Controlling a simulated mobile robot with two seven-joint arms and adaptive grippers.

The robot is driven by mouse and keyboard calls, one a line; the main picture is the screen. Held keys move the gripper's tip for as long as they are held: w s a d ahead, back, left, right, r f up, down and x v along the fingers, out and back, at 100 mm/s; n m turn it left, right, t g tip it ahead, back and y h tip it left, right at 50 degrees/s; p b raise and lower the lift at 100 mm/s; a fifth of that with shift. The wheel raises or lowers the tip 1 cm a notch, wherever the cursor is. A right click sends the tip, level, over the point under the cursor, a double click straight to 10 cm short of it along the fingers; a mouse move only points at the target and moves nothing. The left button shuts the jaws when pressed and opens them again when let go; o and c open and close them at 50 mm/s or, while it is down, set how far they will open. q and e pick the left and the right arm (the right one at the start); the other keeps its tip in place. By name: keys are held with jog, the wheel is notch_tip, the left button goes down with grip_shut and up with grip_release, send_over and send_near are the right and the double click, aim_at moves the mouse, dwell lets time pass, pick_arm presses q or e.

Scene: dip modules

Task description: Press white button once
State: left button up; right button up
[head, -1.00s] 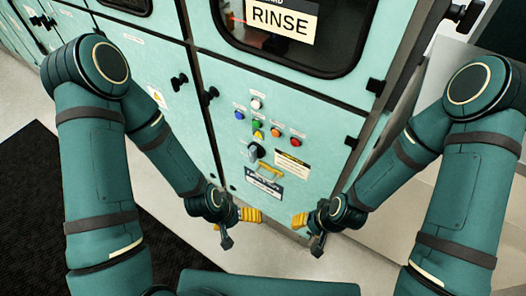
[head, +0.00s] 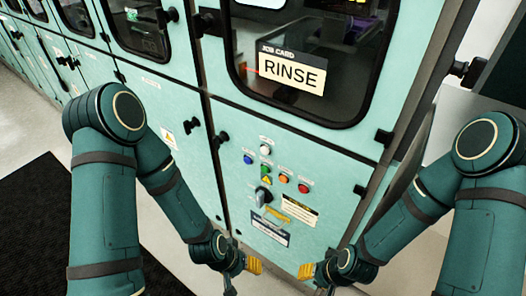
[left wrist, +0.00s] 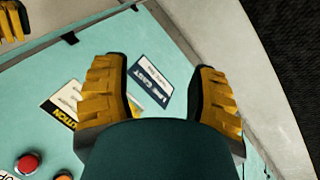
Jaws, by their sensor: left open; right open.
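The white button (head: 266,149) is at the top of a small group of buttons on the pale teal cabinet front (head: 330,180), below the window. My left gripper (head: 240,272) is low in the head view, below and left of the button and apart from it. In the left wrist view its two yellow fingers (left wrist: 158,95) stand apart with nothing between them; the panel labels show beyond. My right gripper (head: 308,278) is low, to the right of the left one, open, and partly cut off by the frame's bottom edge. The white button is not seen in the left wrist view.
Near the white button are a blue button (head: 248,159), green button (head: 267,171), orange button (head: 284,179) and red button (head: 303,188). A dark rotary knob (head: 262,195) and yellow handle (head: 279,216) sit below. A RINSE card (head: 292,73) shows at the window.

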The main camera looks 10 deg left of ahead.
pick_arm(q)
grip_shut()
dwell(1.1)
